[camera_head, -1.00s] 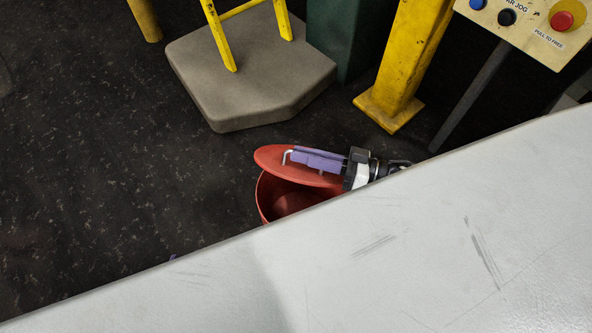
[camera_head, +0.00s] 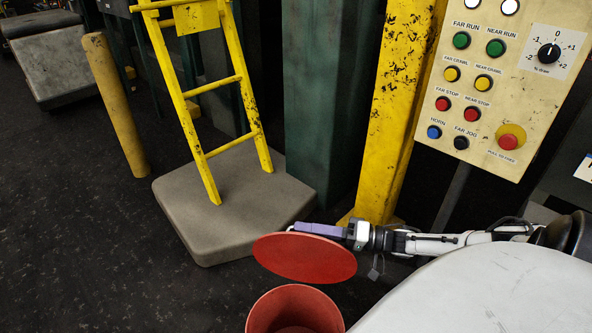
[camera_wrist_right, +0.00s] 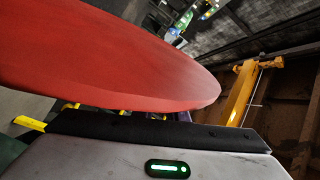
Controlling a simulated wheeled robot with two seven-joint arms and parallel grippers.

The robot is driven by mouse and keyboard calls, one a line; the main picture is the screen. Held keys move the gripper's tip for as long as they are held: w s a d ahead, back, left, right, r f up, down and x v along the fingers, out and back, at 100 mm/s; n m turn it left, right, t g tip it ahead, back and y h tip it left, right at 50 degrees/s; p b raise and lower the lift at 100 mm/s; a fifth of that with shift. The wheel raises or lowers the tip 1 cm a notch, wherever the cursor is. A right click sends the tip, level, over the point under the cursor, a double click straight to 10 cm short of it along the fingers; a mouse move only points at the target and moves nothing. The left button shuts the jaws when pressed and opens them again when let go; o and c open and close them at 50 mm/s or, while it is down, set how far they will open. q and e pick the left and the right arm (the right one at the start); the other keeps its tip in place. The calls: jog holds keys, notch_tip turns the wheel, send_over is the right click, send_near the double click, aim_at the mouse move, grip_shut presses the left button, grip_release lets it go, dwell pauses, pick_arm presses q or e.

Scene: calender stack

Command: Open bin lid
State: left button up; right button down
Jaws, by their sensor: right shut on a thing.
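The red lid (camera_head: 305,258) is tilted in the air above the round red bin (camera_head: 296,308), apart from its rim. The bin's open mouth and dark red inside show at the bottom of the head view; its lower part is cut off. My right gripper (camera_head: 318,230), with purple fingers, is shut on the lid at its far upper edge. The lid (camera_wrist_right: 110,58) also fills the upper left of the right wrist view and hides most of the fingers. My left gripper is in neither view.
A grey block (camera_head: 235,215) with a yellow ladder (camera_head: 205,95) stands behind the lid. A yellow post (camera_head: 400,110) and a control panel (camera_head: 500,85) with several buttons stand behind my right arm.

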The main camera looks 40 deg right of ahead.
jog(key=shift+w+d+f, duration=0.1)
jog(key=shift+d+f, duration=0.05)
jog(key=shift+d, duration=0.05)
jog(key=shift+f, duration=0.1)
jog(key=c, duration=1.8)
grip_release()
jog(key=shift+c, duration=0.2)
jog(key=v, duration=1)
jog(key=shift+s, duration=0.2)
